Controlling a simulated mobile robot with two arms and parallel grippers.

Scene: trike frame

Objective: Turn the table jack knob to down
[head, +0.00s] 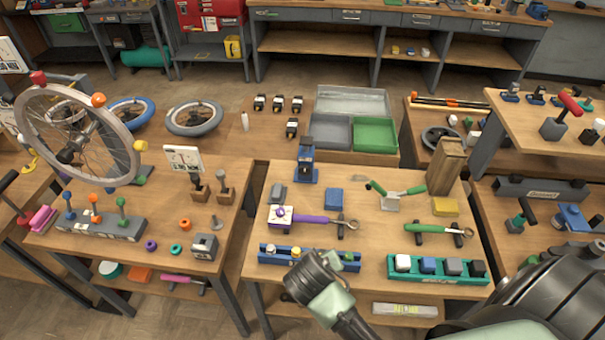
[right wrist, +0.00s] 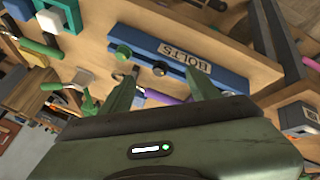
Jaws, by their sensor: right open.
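No part in view is clearly marked as the table jack knob, and I cannot tell which one it is. A small white block with a purple round top (head: 280,214) stands on the middle table (head: 375,235), touching or close to a purple-handled tool (head: 312,220). My right gripper (head: 296,262) is over the front edge of that table, at the blue bolt rack (head: 272,257), and hides part of it. In the right wrist view its fingers (right wrist: 163,85) are spread and empty in front of the rack (right wrist: 175,58), lettered BOLTS. My left gripper is not in view.
A blue upright tool (head: 306,165) and a blue block (head: 334,198) stand farther back on the table. A green rack (head: 437,279) with several blocks is at the front right. A green-handled tool (head: 437,229) lies behind it. The left table (head: 110,255) holds a wheel stand.

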